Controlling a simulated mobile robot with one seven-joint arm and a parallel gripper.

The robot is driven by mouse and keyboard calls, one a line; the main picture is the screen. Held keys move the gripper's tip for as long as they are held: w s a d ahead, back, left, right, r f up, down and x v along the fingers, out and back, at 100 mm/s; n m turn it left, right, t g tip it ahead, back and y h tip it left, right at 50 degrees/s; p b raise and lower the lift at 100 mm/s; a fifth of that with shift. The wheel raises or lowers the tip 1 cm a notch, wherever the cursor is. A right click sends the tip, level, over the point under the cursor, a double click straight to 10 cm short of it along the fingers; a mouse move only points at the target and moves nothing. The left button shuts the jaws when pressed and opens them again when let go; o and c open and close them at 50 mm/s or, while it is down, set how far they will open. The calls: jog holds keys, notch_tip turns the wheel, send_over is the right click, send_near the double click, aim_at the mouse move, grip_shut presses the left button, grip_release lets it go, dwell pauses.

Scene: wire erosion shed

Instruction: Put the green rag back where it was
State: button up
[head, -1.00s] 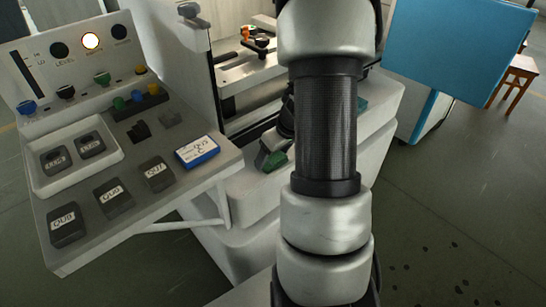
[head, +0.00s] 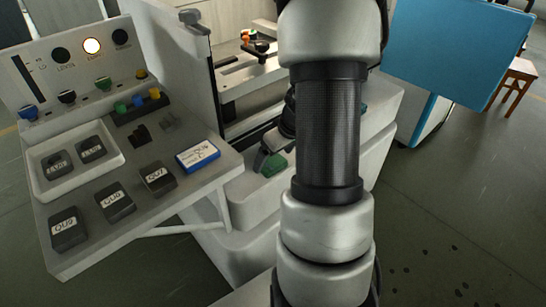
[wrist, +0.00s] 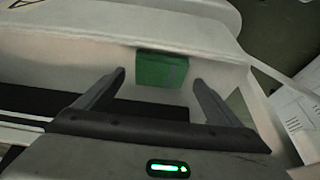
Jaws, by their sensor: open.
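The green rag (head: 274,164) lies on the pale ledge at the front of the machine, just below the opening. It is a small green block-like shape. In the wrist view the rag (wrist: 162,68) shows ahead of and between my fingertips. My gripper (wrist: 160,78) is open with nothing between its fingers. In the head view my gripper (head: 260,158) is close beside the rag, partly hidden by my arm. Whether the fingers touch the rag cannot be told.
A control console (head: 215,180) stands at left with dark labelled blocks, a white tray (head: 119,151) and a blue-and-white box (head: 198,155). A blue panel (head: 455,50) stands at right. A wooden stool (head: 520,68) is behind it.

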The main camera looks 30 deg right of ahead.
jog(key=p+v, duration=0.2)
jog(key=v, duration=0.8)
